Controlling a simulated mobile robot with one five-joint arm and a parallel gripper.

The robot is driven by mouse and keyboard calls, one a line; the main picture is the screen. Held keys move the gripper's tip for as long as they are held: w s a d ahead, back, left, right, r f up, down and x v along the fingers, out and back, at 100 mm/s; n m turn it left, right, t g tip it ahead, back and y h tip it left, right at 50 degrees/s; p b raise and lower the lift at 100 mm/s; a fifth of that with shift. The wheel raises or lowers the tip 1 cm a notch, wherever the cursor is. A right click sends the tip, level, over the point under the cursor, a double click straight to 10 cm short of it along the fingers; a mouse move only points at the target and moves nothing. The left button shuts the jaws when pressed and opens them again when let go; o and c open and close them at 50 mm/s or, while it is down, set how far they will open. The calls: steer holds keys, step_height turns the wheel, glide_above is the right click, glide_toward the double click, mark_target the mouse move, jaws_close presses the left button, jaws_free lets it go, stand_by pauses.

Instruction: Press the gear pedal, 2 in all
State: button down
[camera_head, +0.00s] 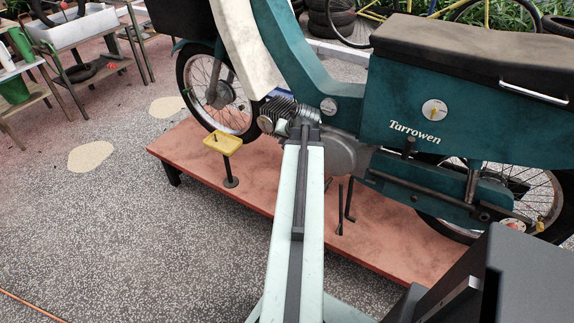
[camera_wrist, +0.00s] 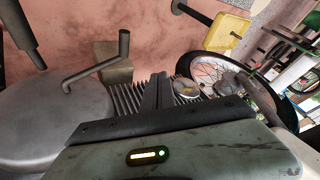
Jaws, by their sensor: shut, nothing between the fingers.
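A teal moped (camera_head: 310,85) marked Tarrowen stands on a low red platform (camera_head: 200,165). In the wrist view a bent dark lever (camera_wrist: 95,70) with an upright round end sits beside the grey engine casing (camera_wrist: 45,110); it looks like the gear pedal. In the head view I cannot pick it out surely, as my arm covers part of the engine. My gripper (camera_wrist: 158,80) is shut and empty. In the wrist view its fingers lie to the right of the lever, apart from it in the picture, over the finned cylinder (camera_wrist: 125,98). Contact with the engine cannot be told.
A yellow tray-like top on a dark post (camera_head: 222,143) stands on the platform left of my arm. Thin dark rods (camera_head: 350,200) stand under the moped, right of my arm. Workbenches (camera_head: 85,45) are at the upper left. The speckled floor (camera_head: 130,230) at left is clear.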

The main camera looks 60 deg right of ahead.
steer(key=f+b, duration=0.1)
steer(key=f, duration=0.1)
steer(key=f+b, duration=0.2)
steer(key=s+f+b, duration=0.1)
steer(key=f+b, duration=0.1)
steer(key=shift+s+f, duration=0.1)
steer(key=shift+f, duration=0.2)
steer(key=shift+f+b, duration=0.1)
steer(key=shift+b, duration=0.25)
stand_by(1.2)
steer(key=shift+f+b, duration=0.35)
steer(key=shift+s+f+b, duration=0.15)
steer(key=shift+f+b, duration=0.55)
steer(key=shift+s+f+b, duration=0.15)
steer(key=shift+f+b, duration=0.55)
stand_by(1.3)
steer(key=shift+r, duration=0.1)
stand_by(0.5)
steer(key=shift+w+r+p, duration=0.15)
steer(key=shift+r+p, duration=0.75)
steer(key=shift+p, duration=0.05)
steer(key=shift+w+r+p, duration=0.15)
steer(key=shift+r+p, duration=0.7)
steer(key=shift+p, duration=0.05)
steer(key=r+p, duration=0.2)
steer(key=w+r+p, duration=0.1)
steer(key=r+p, duration=0.2)
